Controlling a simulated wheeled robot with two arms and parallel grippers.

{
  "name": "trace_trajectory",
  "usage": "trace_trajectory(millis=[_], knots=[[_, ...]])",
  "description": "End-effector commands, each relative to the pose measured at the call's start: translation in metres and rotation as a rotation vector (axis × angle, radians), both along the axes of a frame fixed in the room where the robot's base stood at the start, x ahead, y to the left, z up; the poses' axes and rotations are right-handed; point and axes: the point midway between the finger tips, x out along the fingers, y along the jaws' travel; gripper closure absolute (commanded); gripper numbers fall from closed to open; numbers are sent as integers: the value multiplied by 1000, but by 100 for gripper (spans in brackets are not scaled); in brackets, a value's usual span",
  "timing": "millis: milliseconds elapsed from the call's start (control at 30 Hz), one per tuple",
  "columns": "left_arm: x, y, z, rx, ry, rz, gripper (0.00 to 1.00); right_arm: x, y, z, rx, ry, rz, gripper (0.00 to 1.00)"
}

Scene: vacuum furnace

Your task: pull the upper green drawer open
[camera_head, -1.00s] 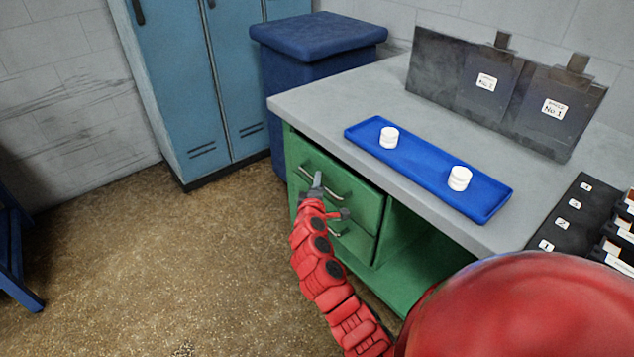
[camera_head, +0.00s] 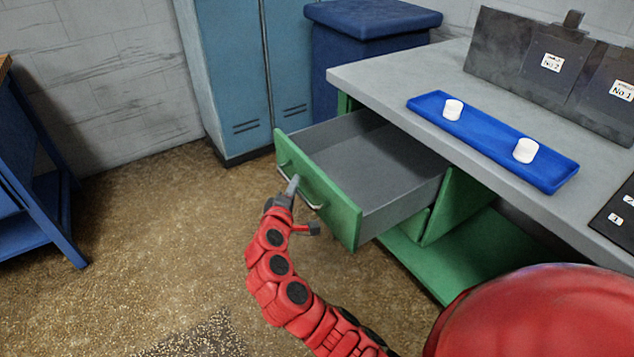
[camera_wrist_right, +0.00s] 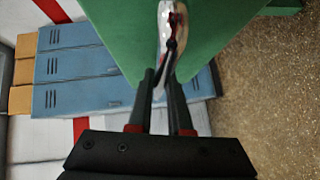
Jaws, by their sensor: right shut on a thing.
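The upper green drawer (camera_head: 333,202) stands well out from the grey-topped workbench, and its grey inside (camera_head: 375,165) looks empty. A metal handle (camera_head: 312,199) runs along its front. My right gripper (camera_head: 293,186) is at the drawer front, shut on this handle. In the right wrist view the handle (camera_wrist_right: 164,25) shows beyond the dark fingers (camera_wrist_right: 163,82), against the green drawer front (camera_wrist_right: 120,35). Part of the handle is hidden by the gripper. My left gripper is not in view.
A blue tray (camera_head: 487,153) with two white round pieces (camera_head: 453,109) lies on the bench top (camera_head: 385,75). Blue lockers (camera_head: 235,70) and a dark blue bin (camera_head: 370,30) stand behind. The floor (camera_head: 170,230) left of the drawer is clear.

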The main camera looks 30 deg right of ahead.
Motion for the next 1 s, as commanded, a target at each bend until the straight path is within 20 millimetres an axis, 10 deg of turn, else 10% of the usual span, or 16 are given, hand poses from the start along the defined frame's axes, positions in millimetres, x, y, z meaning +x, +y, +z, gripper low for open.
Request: trace_trajectory(millis=[700, 733, 867, 1000], knots=[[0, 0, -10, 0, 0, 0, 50, -2, 36, 0, 2, 0, 4, 100], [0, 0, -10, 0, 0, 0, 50, -2, 36, 0, 2, 0, 3, 77], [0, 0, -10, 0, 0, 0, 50, -2, 36, 0, 1, 0, 3, 54], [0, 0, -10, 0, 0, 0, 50, -2, 36, 0, 1, 0, 2, 53]])
